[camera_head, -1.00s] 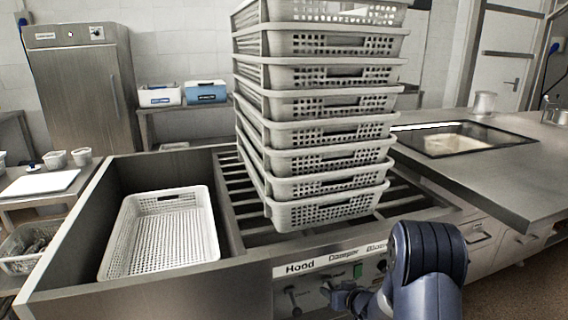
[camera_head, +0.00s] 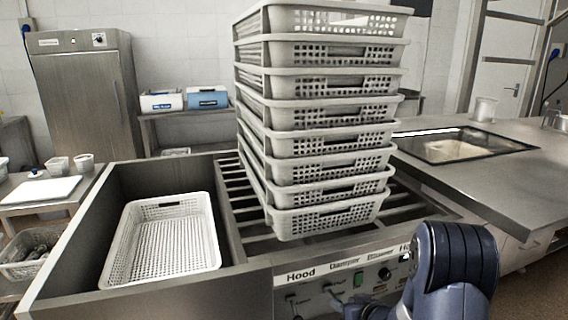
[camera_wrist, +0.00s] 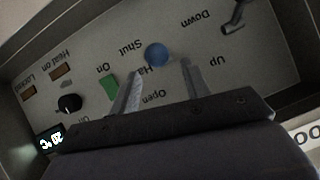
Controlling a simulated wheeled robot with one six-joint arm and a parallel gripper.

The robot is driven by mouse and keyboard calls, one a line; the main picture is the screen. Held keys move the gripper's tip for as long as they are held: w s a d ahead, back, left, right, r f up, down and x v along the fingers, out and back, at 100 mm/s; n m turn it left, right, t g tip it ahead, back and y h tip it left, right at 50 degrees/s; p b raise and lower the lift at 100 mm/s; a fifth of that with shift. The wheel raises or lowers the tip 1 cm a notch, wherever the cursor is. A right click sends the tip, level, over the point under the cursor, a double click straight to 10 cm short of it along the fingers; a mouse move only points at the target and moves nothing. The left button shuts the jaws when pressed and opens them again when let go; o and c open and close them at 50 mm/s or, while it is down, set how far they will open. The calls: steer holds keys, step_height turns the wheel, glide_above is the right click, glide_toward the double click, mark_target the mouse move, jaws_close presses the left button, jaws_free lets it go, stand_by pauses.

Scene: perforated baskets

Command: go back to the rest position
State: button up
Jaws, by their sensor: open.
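My gripper (camera_wrist: 160,82) shows in the wrist view with its two fingers apart and nothing between them. It faces a control panel (camera_wrist: 215,110) that appears upside down there, with a blue round knob (camera_wrist: 156,54), a green switch (camera_wrist: 108,86) and a black knob (camera_wrist: 69,103). I cannot tell how far the fingers are from the panel.
A tall stack of white perforated baskets (camera_head: 330,146) stands on a slatted rack behind the panel. One empty basket (camera_head: 128,243) lies in the steel bin (camera_head: 62,240) at left. A steel counter (camera_head: 500,185) lies at right. A lever (camera_wrist: 233,20) sticks out of the panel.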

mark_target(334, 296)
steer(key=b+x, duration=0.1)
steer(key=x, duration=0.6)
steer(key=shift+s+a+f+b, duration=0.1)
steer(key=shift+b, duration=0.2)
steer(key=shift+s+f+t+b, duration=0.2)
steer(key=shift+t+b, duration=0.1)
steer(key=shift+b, duration=1.25)
steer(key=t+b, duration=0.1)
steer(key=b, duration=0.2)
steer(key=shift+f+y, duration=0.2)
steer(key=shift+y, duration=0.2)
steer(key=t+b, duration=0.1)
steer(key=b, duration=0.3)
steer(key=f+t+y+b, duration=0.1)
steer(key=b, duration=0.4)
steer(key=shift+w+t, duration=0.2)
steer(key=shift+t, duration=0.1)
